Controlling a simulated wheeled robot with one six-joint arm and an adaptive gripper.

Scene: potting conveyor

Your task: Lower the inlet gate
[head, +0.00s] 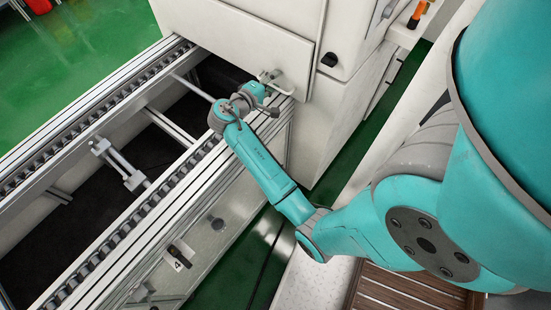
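The inlet gate appears to be the cream panel (235,42) on the front of the machine, above the end of the conveyor. A small metal handle (284,90) sticks out at its lower right corner. My gripper (270,90) is right at this handle, at the panel's lower edge. The fingers are small and partly hidden by my wrist, so I cannot tell whether they are open or shut on the handle. A dark gap shows below the panel, over the conveyor.
The conveyor (108,92) runs from lower left to the machine, with roller rails on both sides and cross bars between them. A cream cabinet (345,115) with a black knob (329,59) stands right of the gate. Green floor (75,50) lies at upper left.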

